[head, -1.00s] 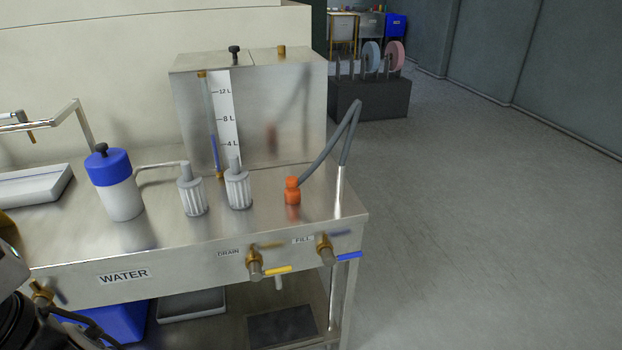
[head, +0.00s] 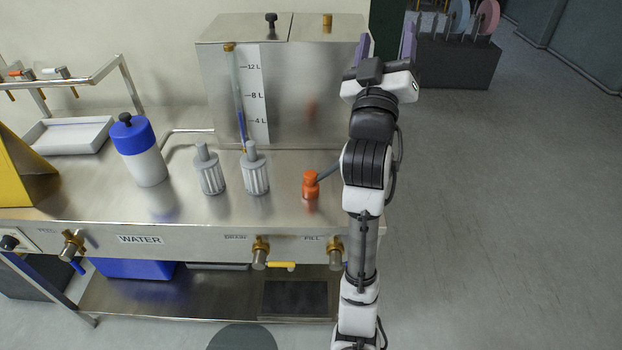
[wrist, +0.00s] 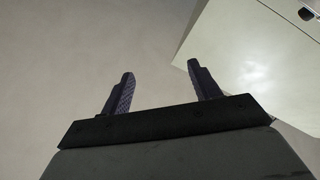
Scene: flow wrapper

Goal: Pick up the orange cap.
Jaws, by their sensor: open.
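The orange cap (head: 311,186) stands on the steel bench top near its right front corner in the head view. A grey hose meets it from the right and passes behind my arm. My gripper (head: 387,46) is raised above and to the right of the cap, with its fingers pointing up and away from it. The two purple fingers are apart with nothing between them. In the wrist view my gripper (wrist: 163,88) is open and empty before a plain pale surface. The cap is not in the wrist view.
Two grey ribbed filters (head: 256,172) and a blue-lidded white bottle (head: 147,164) stand left of the cap. A steel tank (head: 320,95) rises behind. Valves (head: 261,252) stick out of the bench front. Open floor (head: 500,200) lies to the right.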

